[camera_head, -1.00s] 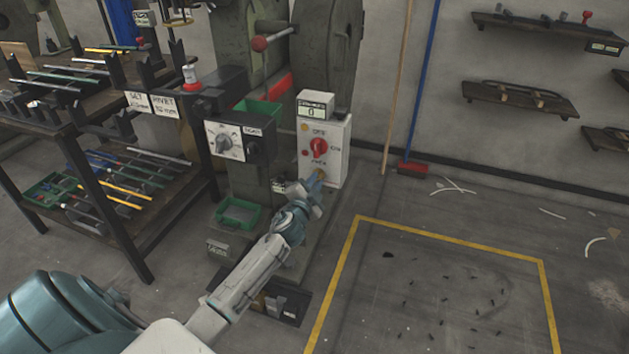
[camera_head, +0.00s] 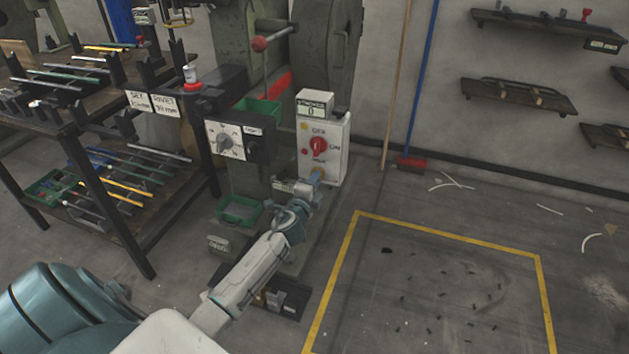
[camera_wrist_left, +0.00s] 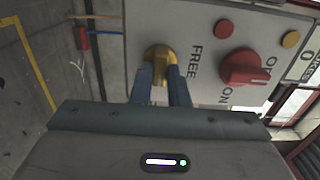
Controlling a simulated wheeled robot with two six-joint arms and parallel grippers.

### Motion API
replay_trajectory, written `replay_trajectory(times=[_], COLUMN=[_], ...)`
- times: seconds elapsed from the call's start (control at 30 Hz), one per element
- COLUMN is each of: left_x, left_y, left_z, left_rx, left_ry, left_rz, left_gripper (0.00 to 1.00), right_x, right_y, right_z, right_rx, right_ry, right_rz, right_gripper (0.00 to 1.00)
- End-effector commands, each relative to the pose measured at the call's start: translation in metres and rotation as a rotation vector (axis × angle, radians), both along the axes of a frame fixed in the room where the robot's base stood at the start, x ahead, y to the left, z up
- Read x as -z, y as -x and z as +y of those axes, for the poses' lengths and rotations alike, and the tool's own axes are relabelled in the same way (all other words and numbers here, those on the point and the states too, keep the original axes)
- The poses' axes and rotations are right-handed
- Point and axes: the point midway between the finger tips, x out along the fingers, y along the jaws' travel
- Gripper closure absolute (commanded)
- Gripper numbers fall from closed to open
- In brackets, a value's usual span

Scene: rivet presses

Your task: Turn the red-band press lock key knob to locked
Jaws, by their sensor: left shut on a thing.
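The press with the red band (camera_head: 279,85) carries a white control box (camera_head: 336,160) on its right side. Low on that box is the brass-yellow lock key knob (camera_wrist_left: 160,57), with the word FREE printed beside it in the left wrist view. My left gripper (camera_wrist_left: 163,72) is shut on this knob, one blue finger on each side. In the head view the gripper (camera_head: 317,182) reaches the bottom of the box and mostly hides the knob. My right gripper is out of view.
A red rotary switch (camera_head: 318,146) with OFF and ON labels sits just above the knob. A grey dial box (camera_head: 228,140) and a green tray (camera_head: 240,211) are to the left. A rack of rods (camera_head: 110,185) stands further left. Floor inside the yellow line (camera_head: 460,226) is mostly clear.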

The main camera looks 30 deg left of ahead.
Motion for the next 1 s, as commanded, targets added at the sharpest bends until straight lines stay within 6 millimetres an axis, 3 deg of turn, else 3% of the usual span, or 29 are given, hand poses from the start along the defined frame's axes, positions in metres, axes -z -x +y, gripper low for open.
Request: replay_trajectory(times=[0.47, 0.5, 0.6, 0.87, 1.0], left_x=[0.0021, 0.0021, 0.0017, 0.0009, 0.0016], left_y=[0.0007, 0.0007, 0.0005, 0.0008, 0.0101], left_z=[-0.0006, -0.0006, -0.0004, -0.0003, -0.0024], left_rx=[0.001, 0.001, 0.000, 0.000, 0.001], left_ry=[-0.012, -0.012, -0.012, -0.011, -0.012], left_rz=[0.006, 0.006, 0.005, 0.004, 0.005], left_gripper=[1.00, 0.80, 0.64, 0.64, 0.64], right_x=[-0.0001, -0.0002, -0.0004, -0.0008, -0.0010], right_y=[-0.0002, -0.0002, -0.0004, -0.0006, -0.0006], right_z=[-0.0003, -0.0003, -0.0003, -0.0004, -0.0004], right_rx=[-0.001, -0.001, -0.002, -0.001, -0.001], right_ry=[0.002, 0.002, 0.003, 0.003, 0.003], right_rz=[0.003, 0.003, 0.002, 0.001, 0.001], right_gripper=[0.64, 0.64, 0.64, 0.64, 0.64])
